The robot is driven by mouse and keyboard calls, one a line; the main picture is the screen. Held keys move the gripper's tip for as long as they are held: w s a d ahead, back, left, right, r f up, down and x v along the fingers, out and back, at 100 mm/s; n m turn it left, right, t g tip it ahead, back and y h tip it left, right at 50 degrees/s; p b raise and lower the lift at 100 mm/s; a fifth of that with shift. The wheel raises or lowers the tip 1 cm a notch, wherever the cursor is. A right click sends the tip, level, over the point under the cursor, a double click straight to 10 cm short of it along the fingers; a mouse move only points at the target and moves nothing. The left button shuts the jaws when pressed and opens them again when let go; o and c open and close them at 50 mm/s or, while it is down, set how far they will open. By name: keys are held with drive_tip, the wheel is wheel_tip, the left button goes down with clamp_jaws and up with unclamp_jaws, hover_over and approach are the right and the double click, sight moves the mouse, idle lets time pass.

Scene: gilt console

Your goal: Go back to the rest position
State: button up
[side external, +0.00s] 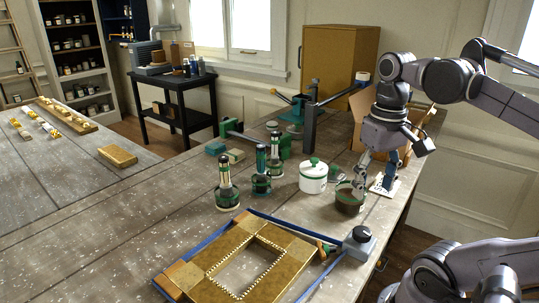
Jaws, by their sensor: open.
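My gripper (361,184) hangs from the arm at the right side of the table in the side external view. It points down, with its fingers just over or inside the opening of a dark brown pot (347,203) with a green rim. The gripper is open. The fingertips are small here, and I cannot tell whether they touch the pot. Nothing is visibly held.
A gilt frame in a blue strap clamp (353,243) lies in front.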

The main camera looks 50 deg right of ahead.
drive_tip(key=shift+r, duration=0.1)
drive_tip(key=w+a+f+n+t, duration=0.2)
drive_tip(key=w+f, duration=0.1)
drive_tip(key=w, duration=0.1)
drive_tip(key=w+a+f+n+t, duration=0.2)
drive_tip(key=w+a+f, duration=0.1)
drive_tip(key=w+f, duration=0.1)
drive_tip(key=w+a+f+n+t, duration=0.2)
drive_tip(key=w+a+f+t, duration=0.1)
drive_tip(key=w, duration=0.3)
drive_tip(key=shift+f, duration=0.15)
drive_tip(key=shift+d, duration=0.1)
